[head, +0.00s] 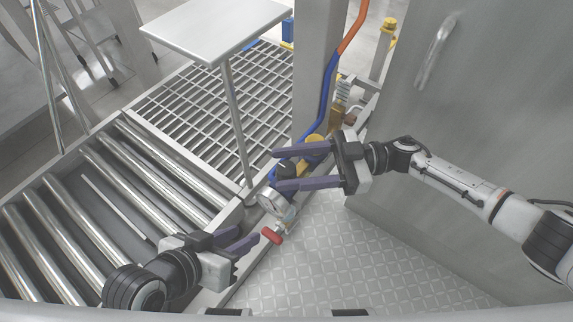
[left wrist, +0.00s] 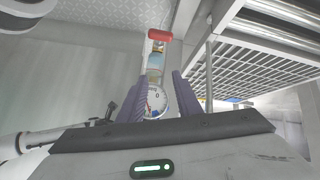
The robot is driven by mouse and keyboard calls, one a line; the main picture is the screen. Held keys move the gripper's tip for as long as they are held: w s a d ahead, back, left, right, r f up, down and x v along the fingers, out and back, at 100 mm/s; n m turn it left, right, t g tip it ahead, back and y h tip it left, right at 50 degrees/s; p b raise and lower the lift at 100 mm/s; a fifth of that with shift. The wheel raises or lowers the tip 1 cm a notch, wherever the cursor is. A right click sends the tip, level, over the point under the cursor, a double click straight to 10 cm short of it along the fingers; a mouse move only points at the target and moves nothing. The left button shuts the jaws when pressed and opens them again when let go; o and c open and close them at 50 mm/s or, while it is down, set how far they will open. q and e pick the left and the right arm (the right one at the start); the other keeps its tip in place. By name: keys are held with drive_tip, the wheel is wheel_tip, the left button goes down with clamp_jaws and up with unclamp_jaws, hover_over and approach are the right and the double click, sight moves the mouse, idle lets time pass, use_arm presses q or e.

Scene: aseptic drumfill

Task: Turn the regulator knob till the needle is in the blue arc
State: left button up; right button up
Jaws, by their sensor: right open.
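The round white-faced gauge (head: 268,201) sits on the pipe fitting beside the conveyor frame. In the left wrist view the gauge dial (left wrist: 156,101) shows between the fingers; the needle and blue arc are too small to read. A red handle (head: 271,236) is just below the gauge. My left gripper (head: 254,237) is open and empty, left of the red handle. My right gripper (head: 274,169) is open above the gauge, its fingers to either side of dark and blue parts of the fitting. I cannot clearly make out the regulator knob there.
A roller conveyor (head: 135,135) runs along the left, with a grating (head: 215,90) behind it. A white plate on a post (head: 237,125) stands behind the gauge. A blue and orange hose (head: 330,85) rises behind the right gripper. A grey cabinet wall (head: 480,100) closes the right side.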

use_arm(q)
drive_tip(key=shift+s+a+f, duration=0.2)
drive_tip(key=shift+s+f, duration=0.05)
drive_tip(key=shift+f, duration=0.2)
use_arm(e)
drive_tip(key=d, duration=0.4)
drive_tip(key=w+d, duration=0.1)
drive_tip(key=d, duration=0.1)
drive_tip(key=shift+d, duration=0.25)
use_arm(q)
drive_tip(key=shift+r, duration=0.1)
